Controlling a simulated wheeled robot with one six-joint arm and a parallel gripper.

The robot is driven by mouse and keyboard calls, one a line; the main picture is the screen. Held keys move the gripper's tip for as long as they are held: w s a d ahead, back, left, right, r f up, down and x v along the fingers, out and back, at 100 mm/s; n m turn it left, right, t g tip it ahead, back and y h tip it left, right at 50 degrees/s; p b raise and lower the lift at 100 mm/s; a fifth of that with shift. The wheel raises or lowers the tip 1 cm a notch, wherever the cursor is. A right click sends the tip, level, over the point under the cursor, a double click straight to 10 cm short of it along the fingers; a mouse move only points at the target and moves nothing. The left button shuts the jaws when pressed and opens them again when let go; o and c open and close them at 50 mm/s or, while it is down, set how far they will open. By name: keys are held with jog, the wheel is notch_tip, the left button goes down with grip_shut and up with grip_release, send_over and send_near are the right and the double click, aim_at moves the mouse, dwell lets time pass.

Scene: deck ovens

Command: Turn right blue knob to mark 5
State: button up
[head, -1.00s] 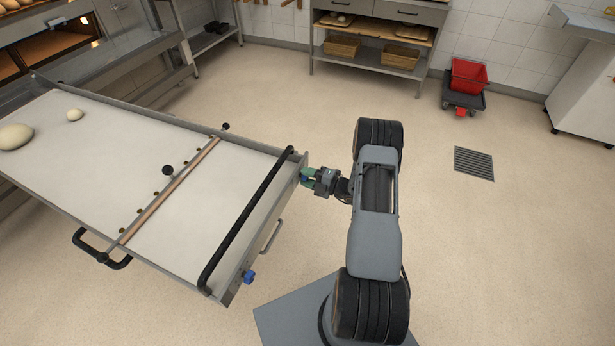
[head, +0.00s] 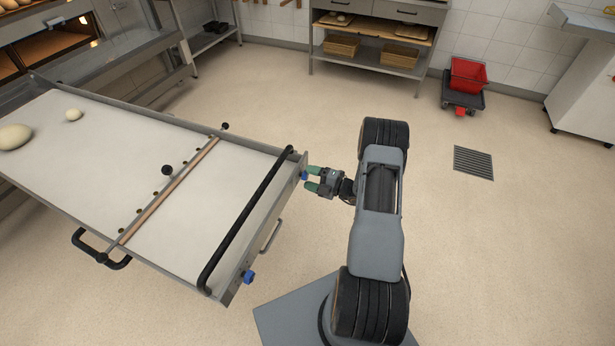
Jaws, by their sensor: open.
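Two blue knobs sit on the end face of the long loader table (head: 231,168). One blue knob (head: 304,175) is at the far corner, right in front of my gripper. The other blue knob (head: 249,277) is at the near corner, with nothing close to it. My gripper (head: 313,179) has green fingertips spread apart and is empty. It points left at the far knob, with the tips just short of it or barely beside it. The marks around the knobs are too small to read.
A black bar (head: 247,222) runs across the table end, and a grey handle (head: 271,236) sticks out below it. Two dough balls lie on the table, one large (head: 14,137). A red crate (head: 468,74) stands on a dolly at the back. The floor to the right is clear.

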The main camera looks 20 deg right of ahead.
jog(key=v, duration=1.2)
jog(key=shift+b, duration=0.35)
